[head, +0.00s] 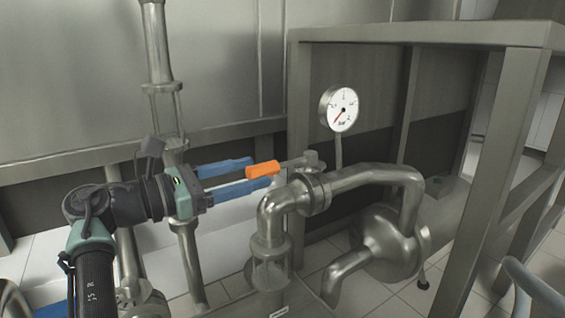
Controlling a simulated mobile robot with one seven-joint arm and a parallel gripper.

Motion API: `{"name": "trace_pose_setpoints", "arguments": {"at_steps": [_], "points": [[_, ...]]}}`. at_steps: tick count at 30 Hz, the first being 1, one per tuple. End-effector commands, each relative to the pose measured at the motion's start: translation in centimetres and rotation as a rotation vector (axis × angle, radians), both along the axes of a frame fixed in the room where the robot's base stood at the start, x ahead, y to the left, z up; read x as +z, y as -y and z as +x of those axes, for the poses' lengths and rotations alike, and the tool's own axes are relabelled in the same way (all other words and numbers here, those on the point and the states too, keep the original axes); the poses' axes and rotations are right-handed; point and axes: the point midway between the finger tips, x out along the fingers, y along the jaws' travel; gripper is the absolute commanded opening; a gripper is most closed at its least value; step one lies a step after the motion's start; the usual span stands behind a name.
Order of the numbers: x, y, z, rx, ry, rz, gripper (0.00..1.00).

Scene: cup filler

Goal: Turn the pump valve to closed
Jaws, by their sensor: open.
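The pump valve has an orange handle grip (263,169) on a thin metal lever that runs right to the valve stem (311,160), above a flanged steel pipe elbow (270,215). The lever lies about level, roughly across the picture. My gripper (262,178) comes in from the left with two blue fingers spread apart. One finger shows behind and left of the orange grip, the other below it. The grip appears between or just in front of the fingertips; I cannot tell whether they touch it.
A pressure gauge (339,108) stands on a thin stem right of the valve. A pump body (391,242) and curved pipes lie to the right, beside a metal frame post (475,190). A vertical pipe (157,45) rises behind my arm. Tiled floor shows below.

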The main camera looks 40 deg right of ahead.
Motion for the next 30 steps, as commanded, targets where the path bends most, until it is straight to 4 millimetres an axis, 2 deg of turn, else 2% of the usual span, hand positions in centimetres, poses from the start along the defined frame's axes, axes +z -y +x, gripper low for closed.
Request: {"name": "trace_pose_setpoints", "arguments": {"at_steps": [3, 9, 15, 24, 30], "points": [[0.0, 2.7, -0.3, -0.004, 0.000, 0.001, 0.63], [0.0, 6.0, -0.4, -0.002, 0.001, 0.000, 0.63], [0.0, 7.6, -0.4, 0.000, 0.001, 0.000, 0.63], [0.0, 7.7, -0.4, 0.000, 0.001, 0.000, 0.63], [0.0, 7.7, -0.4, 0.001, 0.001, 0.000, 0.27]]}}
